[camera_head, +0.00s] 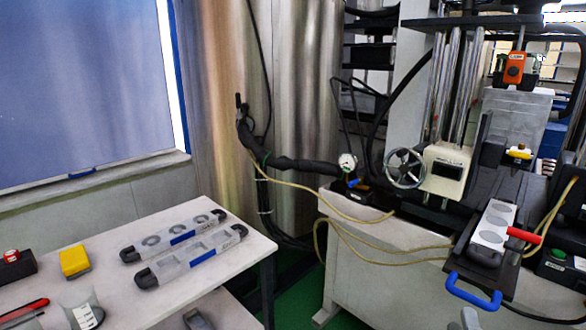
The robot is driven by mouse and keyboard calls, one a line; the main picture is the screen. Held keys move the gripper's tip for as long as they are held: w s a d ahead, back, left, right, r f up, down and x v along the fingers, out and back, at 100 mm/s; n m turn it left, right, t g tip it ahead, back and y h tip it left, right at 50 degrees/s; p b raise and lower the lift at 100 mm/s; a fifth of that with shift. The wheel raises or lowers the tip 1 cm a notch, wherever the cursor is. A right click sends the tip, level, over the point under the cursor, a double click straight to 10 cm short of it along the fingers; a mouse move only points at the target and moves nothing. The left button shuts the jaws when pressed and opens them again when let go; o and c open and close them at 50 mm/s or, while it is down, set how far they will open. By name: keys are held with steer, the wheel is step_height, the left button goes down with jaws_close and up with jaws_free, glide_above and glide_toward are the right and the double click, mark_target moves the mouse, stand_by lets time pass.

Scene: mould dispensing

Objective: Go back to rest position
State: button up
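My gripper is not in view, so its state and whether it holds anything are hidden. Two long grey mould bars with dark rounded ends lie side by side on the white table at the left: a rear bar (173,236) with round recesses and a front bar (192,257) with a blue strip. A similar mould (493,225) with round light discs sits on the dark plate of the machine at the right. A red handle (524,236) sticks out beside it.
The white table (110,291) also carries a yellow block (74,261), a red button box (12,263) and a red-handled tool (24,311). The machine has a handwheel (405,168), a pressure gauge (347,162) and a blue handle (473,291). Yellow hoses hang between table and machine.

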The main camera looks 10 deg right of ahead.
steer(key=s+a+f+m+y+p, duration=0.2)
steer(key=s+a+f+m+y, duration=0.1)
steer(key=s+a+m+y, duration=0.45)
steer(key=s+a+m+g+p, duration=0.1)
steer(key=s+a+m+p, duration=0.1)
steer(key=s, duration=0.8)
steer(key=s+a+m+g+p, duration=0.2)
steer(key=s+p, duration=0.1)
steer(key=s, duration=0.7)
steer(key=shift+s+a+f+g+y, duration=0.15)
steer(key=shift+s+a+g+y, duration=0.05)
steer(key=shift+s+g+y, duration=0.15)
